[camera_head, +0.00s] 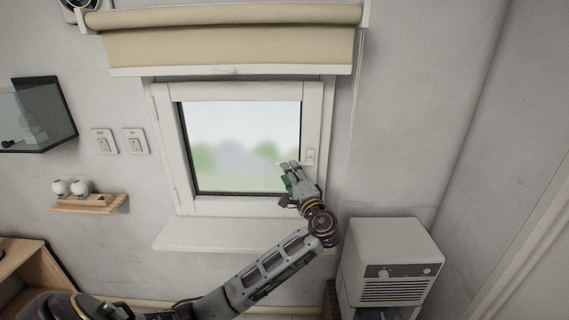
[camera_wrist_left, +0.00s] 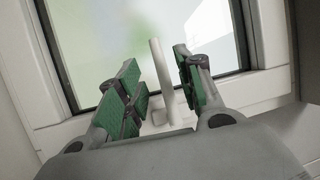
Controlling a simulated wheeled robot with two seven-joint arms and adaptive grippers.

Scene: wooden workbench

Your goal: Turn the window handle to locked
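The white window handle (camera_head: 310,156) sits on the right side of the window frame (camera_head: 312,120). Its lever points left across the sash, roughly level in the head view. In the left wrist view the handle lever (camera_wrist_left: 161,72) stands between the green-padded fingers of my left gripper (camera_wrist_left: 158,62). The fingers are apart, with a gap to the lever on the left finger's side; the right finger is close to it, and I cannot tell if it touches. In the head view my left gripper (camera_head: 289,166) is at the lever, partly covering it. My right gripper is not in view.
A rolled beige blind (camera_head: 225,45) hangs above the window, with a cord to the right. A white sill (camera_head: 210,235) lies below. A white heater-like box (camera_head: 390,255) stands at lower right. A small wooden shelf (camera_head: 90,204) and switches (camera_head: 104,142) are left.

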